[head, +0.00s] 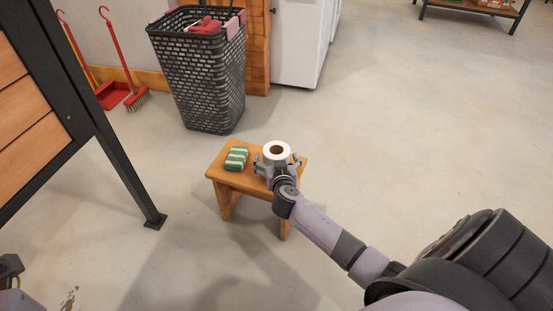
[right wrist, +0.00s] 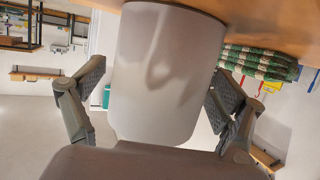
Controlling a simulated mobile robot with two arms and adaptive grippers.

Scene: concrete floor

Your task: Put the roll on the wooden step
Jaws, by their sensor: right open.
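The white roll (head: 277,157) stands upright on the right part of the small wooden step (head: 240,182), its dark core facing up. My right gripper (head: 277,164) reaches around it from the front right and is open. In the right wrist view the picture is upside down: the roll (right wrist: 165,75) meets the step (right wrist: 262,28) at the top. The fingers of my right gripper (right wrist: 158,82) stand on both sides of the roll, with visible gaps. A small part of my left arm (head: 10,272) shows at the lower left edge; its gripper's jaws cannot be made out.
A green and white striped bundle (head: 236,158) lies on the step, left of the roll. A dark basket (head: 205,80) stands behind the step. A black-framed wooden panel (head: 95,125) with a leg on the floor is at left. The floor to the right is clear.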

